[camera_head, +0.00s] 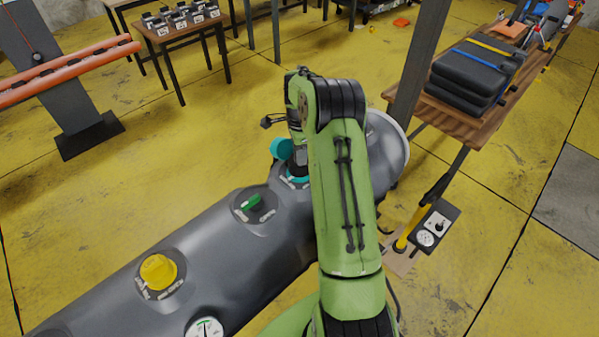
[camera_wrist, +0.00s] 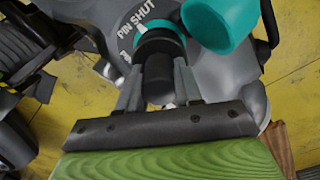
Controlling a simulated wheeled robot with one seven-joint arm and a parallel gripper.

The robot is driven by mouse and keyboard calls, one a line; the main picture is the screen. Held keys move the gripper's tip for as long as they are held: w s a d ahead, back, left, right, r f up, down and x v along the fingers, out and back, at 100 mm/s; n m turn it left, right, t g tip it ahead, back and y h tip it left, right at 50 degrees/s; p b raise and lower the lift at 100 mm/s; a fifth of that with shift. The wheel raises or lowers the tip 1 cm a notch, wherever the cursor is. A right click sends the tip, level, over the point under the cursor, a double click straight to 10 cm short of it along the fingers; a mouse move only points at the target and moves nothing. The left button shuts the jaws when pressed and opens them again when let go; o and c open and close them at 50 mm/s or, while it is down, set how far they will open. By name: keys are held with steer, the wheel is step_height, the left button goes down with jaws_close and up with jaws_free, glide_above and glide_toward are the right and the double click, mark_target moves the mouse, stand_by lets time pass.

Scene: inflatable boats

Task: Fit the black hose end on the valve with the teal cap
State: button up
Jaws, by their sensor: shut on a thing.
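The valve with the teal cap sits on the grey boat tube (camera_head: 215,240). Its teal cap (camera_head: 281,148) is swung open to one side; it also shows in the wrist view (camera_wrist: 220,24). A teal ring (camera_wrist: 160,33) lies around the valve mouth, beside "PIN SHUT" lettering. My gripper (camera_wrist: 158,80) is shut on the black hose end (camera_wrist: 159,68), with a finger on each side. The hose end is at the valve mouth, in line with the teal ring. I cannot tell how deep it sits. My arm hides most of this in the head view.
Along the tube are a valve with a green cap (camera_head: 254,203), a yellow cap (camera_head: 158,271) and a gauge (camera_head: 205,328). A grey post (camera_head: 417,70) and a wooden bench (camera_head: 460,118) with black folded packs (camera_head: 470,77) stand at right. A pump box (camera_head: 436,224) is below.

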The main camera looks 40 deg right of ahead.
steer(key=shift+f+b, duration=0.45)
steer(key=shift+f, duration=0.2)
stand_by(0.3)
steer(key=shift+m, duration=0.5)
steer(key=shift+f+m+b, duration=0.1)
steer(key=shift+m+b, duration=0.4)
steer(key=shift+m, duration=1.1)
